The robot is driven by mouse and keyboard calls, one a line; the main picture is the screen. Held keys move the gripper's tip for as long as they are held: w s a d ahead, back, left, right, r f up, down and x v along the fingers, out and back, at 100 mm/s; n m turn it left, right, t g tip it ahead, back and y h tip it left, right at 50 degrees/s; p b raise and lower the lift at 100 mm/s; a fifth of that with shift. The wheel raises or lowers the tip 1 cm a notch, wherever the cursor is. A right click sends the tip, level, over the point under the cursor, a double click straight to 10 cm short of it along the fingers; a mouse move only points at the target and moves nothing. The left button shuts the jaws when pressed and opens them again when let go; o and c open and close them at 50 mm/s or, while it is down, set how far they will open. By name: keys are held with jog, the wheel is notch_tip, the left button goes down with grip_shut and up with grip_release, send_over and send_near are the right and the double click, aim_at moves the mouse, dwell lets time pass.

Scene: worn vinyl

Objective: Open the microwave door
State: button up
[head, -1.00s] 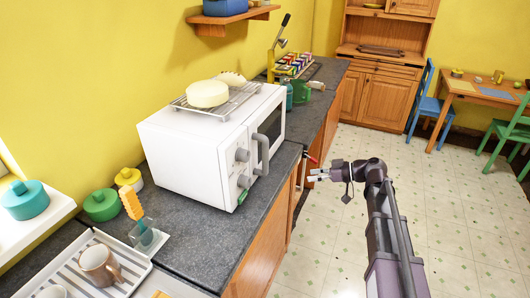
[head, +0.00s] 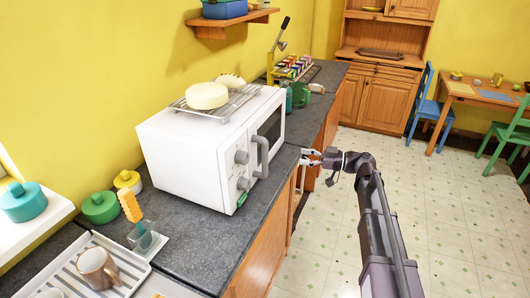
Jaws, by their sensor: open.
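The white microwave (head: 195,160) stands on the dark counter, its front turned to the right. Its grey vertical handle (head: 262,157) shows on the front beside two round knobs (head: 242,170). The door (head: 271,130) with its dark window lies beyond the handle and looks shut. My gripper (head: 306,157) is open and empty, to the right of the handle and apart from it, near the counter's front edge. Its fingers point left toward the microwave front.
A wire rack with a round cream-coloured item (head: 207,95) lies on top of the microwave. A green mug (head: 301,95) and several jars stand on the counter (head: 205,235) beyond it. The tiled floor (head: 320,245) right of the counter is free.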

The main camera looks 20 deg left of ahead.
aim_at(265, 152)
jog(key=a, duration=0.4)
jog(key=s+a, duration=0.1)
jog(key=a, duration=0.8)
jog(key=shift+s+a, duration=0.15)
jog(key=shift+s, duration=0.15)
grip_shut()
